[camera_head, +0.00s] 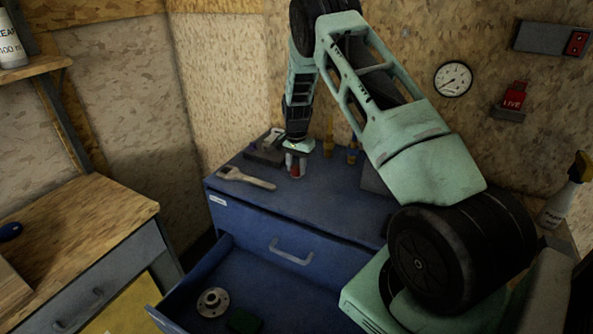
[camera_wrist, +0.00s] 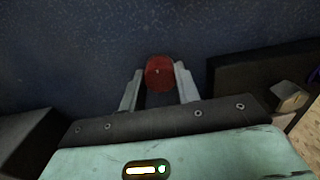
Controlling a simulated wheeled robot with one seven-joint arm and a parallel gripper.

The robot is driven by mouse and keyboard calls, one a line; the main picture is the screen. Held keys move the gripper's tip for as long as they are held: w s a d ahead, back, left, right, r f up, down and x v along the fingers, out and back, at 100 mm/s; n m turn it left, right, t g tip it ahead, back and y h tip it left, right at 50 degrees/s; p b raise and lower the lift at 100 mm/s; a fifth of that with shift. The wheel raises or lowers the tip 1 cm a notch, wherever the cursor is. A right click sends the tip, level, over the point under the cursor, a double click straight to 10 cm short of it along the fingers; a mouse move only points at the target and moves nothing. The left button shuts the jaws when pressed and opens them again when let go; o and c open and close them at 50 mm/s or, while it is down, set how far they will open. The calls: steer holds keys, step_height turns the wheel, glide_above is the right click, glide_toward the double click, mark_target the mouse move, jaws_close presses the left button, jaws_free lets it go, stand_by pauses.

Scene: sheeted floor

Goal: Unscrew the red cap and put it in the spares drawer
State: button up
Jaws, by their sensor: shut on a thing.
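The red cap (camera_wrist: 160,72) sits between the two fingers of my gripper (camera_wrist: 158,88) in the wrist view, and the gripper is shut on it. In the head view my gripper (camera_head: 296,160) points down over the blue cabinet's top (camera_head: 312,192); a small red patch of the cap (camera_head: 296,170) shows between the fingers. What is under the cap is too small and hidden to tell. An open blue drawer (camera_head: 200,258) stands out below, holding a round metal flange (camera_head: 212,302) and a dark green block (camera_head: 243,320). The cabinet's white label (camera_head: 218,200) is unreadable.
A pale wrench (camera_head: 247,178) lies left of my gripper, with a dark vise-like tool (camera_head: 266,150) behind it. Yellow-handled tools (camera_head: 352,152) stand at the back wall. A wooden bench (camera_head: 75,225) is at left. A spray bottle (camera_head: 562,195) stands at far right.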

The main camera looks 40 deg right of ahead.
steer(key=n, duration=0.4)
steer(key=shift+b, duration=0.35)
steer(key=n, duration=1)
steer(key=shift+r, duration=0.1)
steer(key=n+p, duration=0.1)
steer(key=n, duration=0.4)
steer(key=shift+n, duration=0.3)
steer(key=o, duration=1.1)
steer(key=shift+c, duration=0.9)
